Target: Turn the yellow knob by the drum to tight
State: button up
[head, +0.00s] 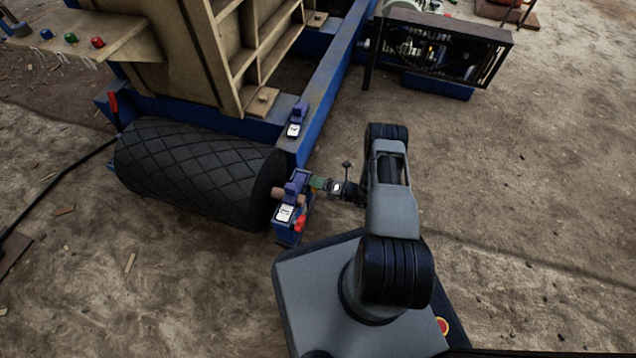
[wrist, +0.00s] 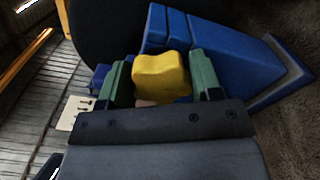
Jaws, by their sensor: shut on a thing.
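The yellow knob (wrist: 160,74) is lobed and shows in the wrist view against blue metal. My gripper (wrist: 160,84) has one green finger on each side of it and is shut on it. In the head view my gripper (head: 321,184) reaches left to the blue bearing block (head: 291,190) at the right end of the black drum (head: 195,170). The knob is hidden there. A white label plate (head: 285,213) sits on the block; a pale plate with dark marks (wrist: 75,113) shows at left in the wrist view. I cannot read the knob's setting.
A red part (head: 299,223) sits low on the blue block. A blue frame beam (head: 335,75) runs up behind it. A caged motor unit (head: 440,47) stands at the upper right. A panel with coloured buttons (head: 85,38) is at upper left. Bare ground lies to the right.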

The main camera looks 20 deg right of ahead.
jog(key=m, duration=0.3)
jog(key=shift+s+f+m, duration=0.1)
jog(key=shift+f+m, duration=0.1)
jog(key=shift+m, duration=0.1)
jog(key=shift+f+m, duration=0.1)
jog(key=shift+m, duration=1.7)
jog(key=shift+a, duration=0.1)
jog(key=o, duration=0.9)
jog(key=p+v, duration=0.3)
jog(key=v, duration=1.1)
